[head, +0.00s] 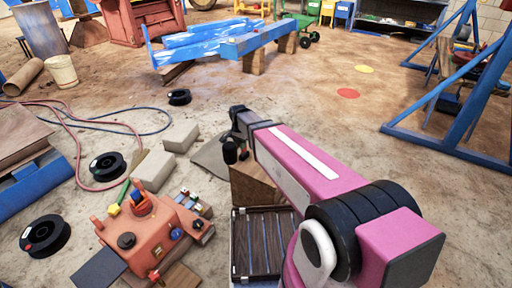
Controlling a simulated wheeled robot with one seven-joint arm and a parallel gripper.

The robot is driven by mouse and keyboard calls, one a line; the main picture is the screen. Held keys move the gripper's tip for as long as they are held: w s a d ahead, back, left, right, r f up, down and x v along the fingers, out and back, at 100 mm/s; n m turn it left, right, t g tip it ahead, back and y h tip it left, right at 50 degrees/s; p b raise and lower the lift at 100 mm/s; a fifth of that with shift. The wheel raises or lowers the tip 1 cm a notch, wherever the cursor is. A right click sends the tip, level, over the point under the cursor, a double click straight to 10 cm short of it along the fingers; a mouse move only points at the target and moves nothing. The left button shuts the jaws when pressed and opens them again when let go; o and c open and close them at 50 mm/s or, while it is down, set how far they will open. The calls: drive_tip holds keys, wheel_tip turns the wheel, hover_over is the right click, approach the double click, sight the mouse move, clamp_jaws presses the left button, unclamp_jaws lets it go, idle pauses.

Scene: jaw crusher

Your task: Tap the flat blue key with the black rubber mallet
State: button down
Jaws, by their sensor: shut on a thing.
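My gripper (239,130) is at the end of my pink arm, near the middle of the view, above a brown wooden block. It is shut on the black rubber mallet (230,153), whose dark head shows just below it; the handle is mostly hidden. The orange jaw crusher (125,262) stands to the lower left of the gripper, apart from the mallet. A small blue piece (177,234) sits on its right part and another blue piece (138,196) on its upper part. I cannot tell which is the flat blue key.
A slatted dark tray (236,272) lies below my arm. Grey blocks (181,136) lie behind the crusher. Black spools (107,166) and red and blue hoses lie on the left floor. A blue steel frame (440,143) stands at right. The floor between is open.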

drive_tip(key=s+a+r, duration=0.3)
drive_tip(key=s+a, duration=0.1)
drive_tip(key=a, duration=1)
drive_tip(key=s+a+r, duration=0.3)
drive_tip(key=s+a, duration=0.2)
drive_tip(key=a, duration=0.9)
drive_tip(key=s+a+r, duration=0.3)
drive_tip(key=s+a, duration=0.2)
drive_tip(key=a, duration=1)
drive_tip(key=shift+r, duration=0.25)
drive_tip(key=shift+f, duration=0.1)
wheel_tip(320, 180, down, 12)
drive_tip(key=shift+r, duration=2.7)
wheel_tip(320, 180, up, 10)
drive_tip(key=shift+f, duration=0.15)
